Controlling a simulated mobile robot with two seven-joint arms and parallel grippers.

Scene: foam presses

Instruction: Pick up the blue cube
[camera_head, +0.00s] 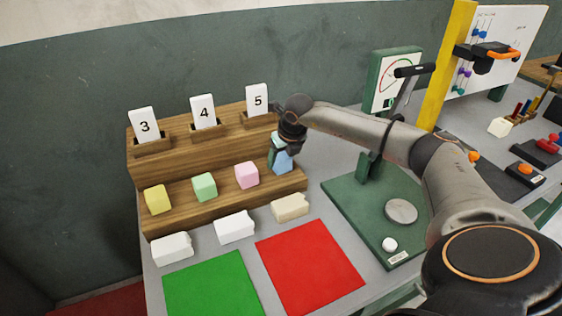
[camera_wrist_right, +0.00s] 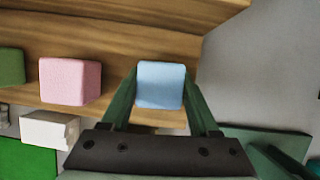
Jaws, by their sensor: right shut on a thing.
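The blue cube (camera_head: 283,164) sits at the right end of the lower wooden step, in the row with the other cubes. My right gripper (camera_head: 281,152) reaches down over it from the upper right. In the right wrist view the blue cube (camera_wrist_right: 160,84) lies between the two green fingers (camera_wrist_right: 160,95), which are shut on its sides. The cube appears at the step, and I cannot tell whether it is lifted. My left gripper is not in view.
A pink cube (camera_head: 247,175) stands just left of the blue one, then green (camera_head: 204,187) and yellow (camera_head: 157,199) cubes. White blocks (camera_head: 234,227) lie in front, before green (camera_head: 213,286) and red (camera_head: 311,266) mats. A green press (camera_head: 372,213) stands at right.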

